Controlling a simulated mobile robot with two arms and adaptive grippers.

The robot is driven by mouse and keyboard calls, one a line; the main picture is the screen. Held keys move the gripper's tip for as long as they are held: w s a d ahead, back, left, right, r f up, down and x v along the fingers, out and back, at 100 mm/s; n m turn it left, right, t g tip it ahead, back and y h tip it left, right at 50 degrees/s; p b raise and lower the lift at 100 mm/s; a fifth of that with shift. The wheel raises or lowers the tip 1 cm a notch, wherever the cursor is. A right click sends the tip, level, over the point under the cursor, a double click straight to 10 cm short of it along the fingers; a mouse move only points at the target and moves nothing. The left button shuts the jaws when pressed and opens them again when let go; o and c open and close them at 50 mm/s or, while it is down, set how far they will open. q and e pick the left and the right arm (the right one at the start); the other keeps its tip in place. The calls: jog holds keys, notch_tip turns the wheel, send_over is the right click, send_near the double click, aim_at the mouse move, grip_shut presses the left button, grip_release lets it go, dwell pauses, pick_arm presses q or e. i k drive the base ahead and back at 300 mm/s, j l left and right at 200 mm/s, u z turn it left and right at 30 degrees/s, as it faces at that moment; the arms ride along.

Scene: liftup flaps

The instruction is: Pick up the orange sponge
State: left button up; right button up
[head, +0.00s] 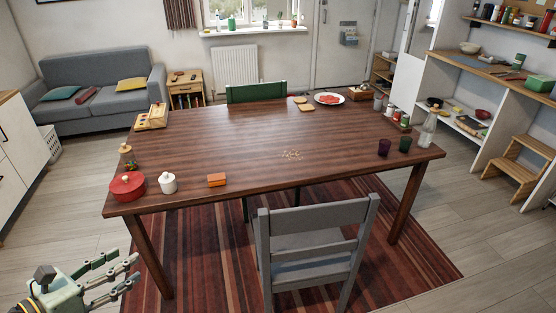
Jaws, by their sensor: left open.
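The orange sponge (216,180) is a small block lying near the front edge of the dark wooden table (240,146), left of its middle. My left gripper (133,274) is at the lower left of the head view, in front of the table and lower than its top in the picture. Its fingers are open and empty, and it is well apart from the sponge. My right gripper is not in view.
A white lidded pot (168,183) and a red pot (127,187) stand left of the sponge. A grey chair (310,246) stands at the table's front. The table's middle is clear.

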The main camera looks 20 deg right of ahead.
aim_at(218, 179)
jog(key=i+z, duration=0.3)
jog(key=i, duration=0.2)
jog(key=i+j+z, duration=0.25)
jog(key=i, duration=0.2)
jog(key=i+j+z, duration=0.3)
jog(key=i, duration=0.15)
